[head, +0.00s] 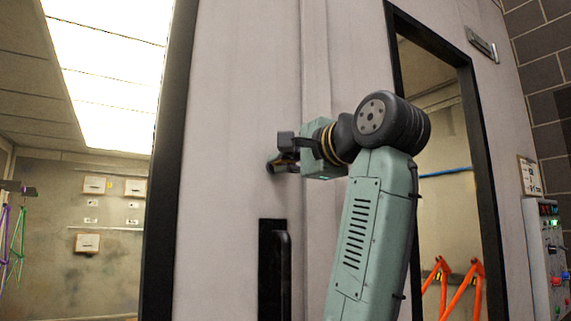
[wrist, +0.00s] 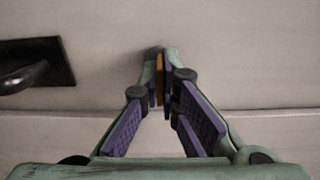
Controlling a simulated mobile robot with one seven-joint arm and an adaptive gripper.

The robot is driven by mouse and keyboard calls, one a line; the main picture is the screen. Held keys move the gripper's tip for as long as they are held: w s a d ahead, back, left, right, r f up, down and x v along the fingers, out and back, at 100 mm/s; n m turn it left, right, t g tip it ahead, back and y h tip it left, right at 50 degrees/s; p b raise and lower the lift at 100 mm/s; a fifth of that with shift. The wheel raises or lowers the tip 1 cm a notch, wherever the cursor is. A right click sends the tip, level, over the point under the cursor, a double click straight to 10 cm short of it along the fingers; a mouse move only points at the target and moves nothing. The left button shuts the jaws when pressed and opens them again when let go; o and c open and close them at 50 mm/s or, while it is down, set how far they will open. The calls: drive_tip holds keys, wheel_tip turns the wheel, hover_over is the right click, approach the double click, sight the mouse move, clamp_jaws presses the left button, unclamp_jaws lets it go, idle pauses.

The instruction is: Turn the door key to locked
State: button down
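The door (head: 235,130) is a pale grey panel that fills the middle of the head view. My gripper (head: 283,157) reaches the door face above the black pull handle (head: 285,270). In the wrist view my gripper (wrist: 160,82) has its two purple-padded fingers drawn together at the tips. A thin brass-yellow key (wrist: 159,79) stands between the fingertips, with a pad close on each side. A dark round lock (wrist: 152,53) shows partly behind the tips. My fingers hide most of the key and lock, so I cannot read the key's angle clearly.
The handle also juts out at the left of the wrist view (wrist: 25,77). A dark-framed window (head: 445,130) lies right of my arm. A control box (head: 548,255) stands at far right. The lit booth interior (head: 90,220) is open at left.

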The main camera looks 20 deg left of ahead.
idle(0.3)
drive_tip(key=c, duration=1.8)
unclamp_jaws()
drive_tip(key=v, duration=1.2)
drive_tip(key=shift+s, duration=0.1)
